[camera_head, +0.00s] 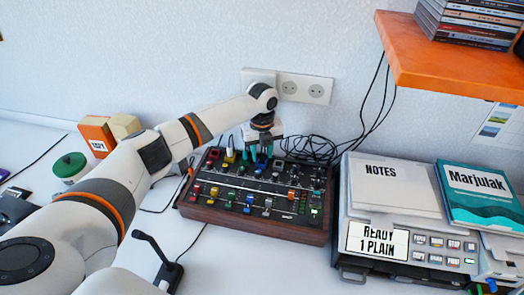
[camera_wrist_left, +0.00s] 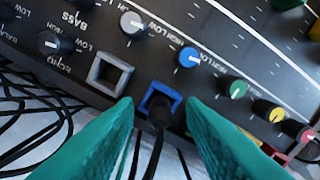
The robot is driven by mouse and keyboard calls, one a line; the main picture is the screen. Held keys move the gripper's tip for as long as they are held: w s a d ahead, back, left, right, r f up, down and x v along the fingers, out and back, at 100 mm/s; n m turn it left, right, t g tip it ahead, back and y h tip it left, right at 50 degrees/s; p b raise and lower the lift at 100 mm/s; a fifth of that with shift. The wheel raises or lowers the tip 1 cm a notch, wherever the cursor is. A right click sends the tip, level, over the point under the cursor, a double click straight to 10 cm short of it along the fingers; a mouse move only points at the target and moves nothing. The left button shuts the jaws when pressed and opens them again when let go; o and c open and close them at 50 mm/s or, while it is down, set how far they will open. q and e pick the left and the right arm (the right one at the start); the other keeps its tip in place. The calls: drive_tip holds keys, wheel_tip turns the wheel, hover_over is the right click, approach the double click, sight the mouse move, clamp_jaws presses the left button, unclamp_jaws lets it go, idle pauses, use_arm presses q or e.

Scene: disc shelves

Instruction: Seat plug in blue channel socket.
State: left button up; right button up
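The mixer (camera_head: 257,228) with wooden sides lies on the white table. In the left wrist view its blue-framed socket (camera_wrist_left: 175,96) lies below a blue knob (camera_wrist_left: 189,57). A black plug (camera_wrist_left: 160,112) with a cable running down from it is at this socket. It appears to be in the opening, but its depth cannot be told. My left gripper (camera_wrist_left: 160,120) is open, its teal fingers apart on either side of the plug. In the head view the left gripper (camera_head: 262,153) is over the mixer's back edge.
A grey-framed socket (camera_wrist_left: 108,74) beside the blue one looks empty. Black cables (camera_head: 308,148) lie behind the mixer. A device with notes (camera_head: 395,187) on it stands at right, below an orange shelf (camera_head: 450,65). A wall outlet (camera_head: 304,88) is behind.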

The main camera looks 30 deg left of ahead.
sight(262, 154)
use_arm(q)
wheel_tip(262, 154, up, 12)
drive_tip(key=shift+r, duration=0.25)
idle(0.4)
drive_tip(key=shift+f, duration=0.1)
idle(0.4)
